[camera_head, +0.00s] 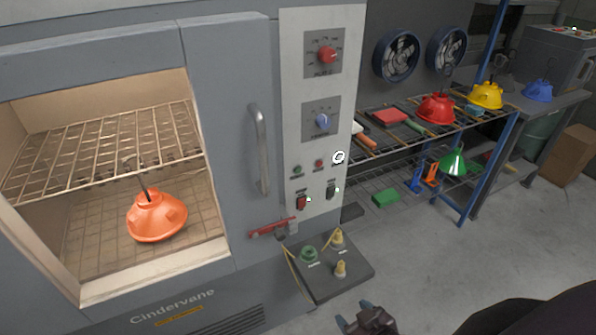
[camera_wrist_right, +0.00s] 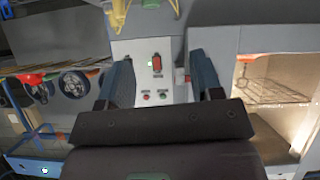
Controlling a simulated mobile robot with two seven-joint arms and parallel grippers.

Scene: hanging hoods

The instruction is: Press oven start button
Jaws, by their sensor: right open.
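The grey oven (camera_head: 220,100) fills the left of the head view. Its pale control panel (camera_head: 299,110) carries a red knob (camera_head: 327,55), a blue knob (camera_head: 322,121), small green and red round parts, a red switch (camera_head: 302,202) and a black switch (camera_head: 331,190). Below, a dark box (camera_head: 322,285) has a green round button (camera_head: 309,253) and two yellow parts. The labels are too small to read. My right gripper (camera_head: 370,318) is open at the bottom edge, apart from the box. In the wrist view, the red switch (camera_wrist_right: 157,63) shows between its fingers (camera_wrist_right: 162,75). My left gripper is out of view.
An orange hood (camera_head: 156,215) hangs inside the lit oven. The oven handle (camera_head: 260,150) and a red latch (camera_head: 270,228) stick out. Wire shelves (camera_head: 410,150) with red, yellow and green hoods stand at the right. The floor (camera_head: 420,260) right of the box is clear.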

